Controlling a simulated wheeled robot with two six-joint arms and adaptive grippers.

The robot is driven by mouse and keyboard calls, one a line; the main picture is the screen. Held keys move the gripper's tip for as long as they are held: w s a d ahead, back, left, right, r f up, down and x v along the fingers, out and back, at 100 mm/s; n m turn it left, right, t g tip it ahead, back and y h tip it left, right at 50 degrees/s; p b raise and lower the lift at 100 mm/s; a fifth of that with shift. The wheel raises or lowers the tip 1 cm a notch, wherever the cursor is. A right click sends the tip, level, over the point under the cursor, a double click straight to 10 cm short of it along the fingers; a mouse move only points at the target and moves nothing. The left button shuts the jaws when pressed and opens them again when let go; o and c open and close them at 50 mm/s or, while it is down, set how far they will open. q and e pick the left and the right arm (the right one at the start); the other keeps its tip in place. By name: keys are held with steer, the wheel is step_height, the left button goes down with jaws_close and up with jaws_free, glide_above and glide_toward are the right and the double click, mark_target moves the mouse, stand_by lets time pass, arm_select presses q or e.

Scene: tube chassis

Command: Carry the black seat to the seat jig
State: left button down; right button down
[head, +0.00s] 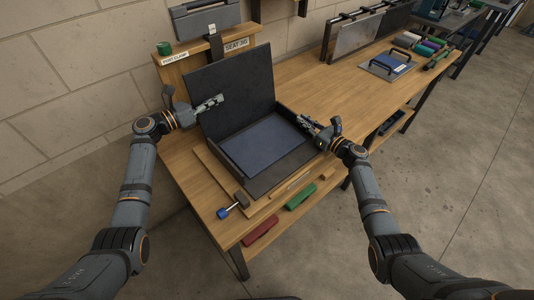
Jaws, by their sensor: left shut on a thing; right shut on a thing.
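The black seat (232,82) has a tall upright back and a low base with a blue panel (262,143). It is at the left end of the wooden bench, in front of the board with the "SEAT JIG" sign (236,45). My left gripper (210,104) is shut at the left side of the seat, its fingers in front of the upright back. My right gripper (307,123) is shut at the base's right edge. The exact finger contacts are too small to see. I cannot tell whether the base rests on the bench or hangs just above it.
Red (261,230) and green (300,197) pieces sit below the front edge. A blue pad with black handles (389,63) lies farther right. The bench middle (325,95) is clear.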

arm_select(q)
steer(key=c, duration=1.5)
jaws_free()
steer(key=shift+s+d+f, duration=0.1)
steer(key=shift+d+f, duration=0.05)
steer(key=shift+c, duration=0.2)
arm_select(e)
steer(key=c, duration=1.5)
jaws_free()
steer(key=shift+a+r, duration=0.2)
steer(key=shift+a, duration=0.05)
arm_select(q)
steer(key=shift+o, duration=0.4)
steer(key=shift+s, duration=0.1)
arm_select(e)
steer(key=shift+o, duration=0.3)
steer(key=shift+s+d, duration=0.1)
steer(key=shift+s, duration=0.05)
steer(key=shift+f, duration=0.1)
arm_select(q)
steer(key=shift+s+a, duration=0.15)
steer(key=shift+a, duration=0.3)
arm_select(e)
steer(key=shift+d, duration=0.1)
arm_select(q)
steer(key=v, duration=1.1)
arm_select(e)
steer(key=v, duration=1.2)
arm_select(q)
steer(key=shift+s, duration=0.15)
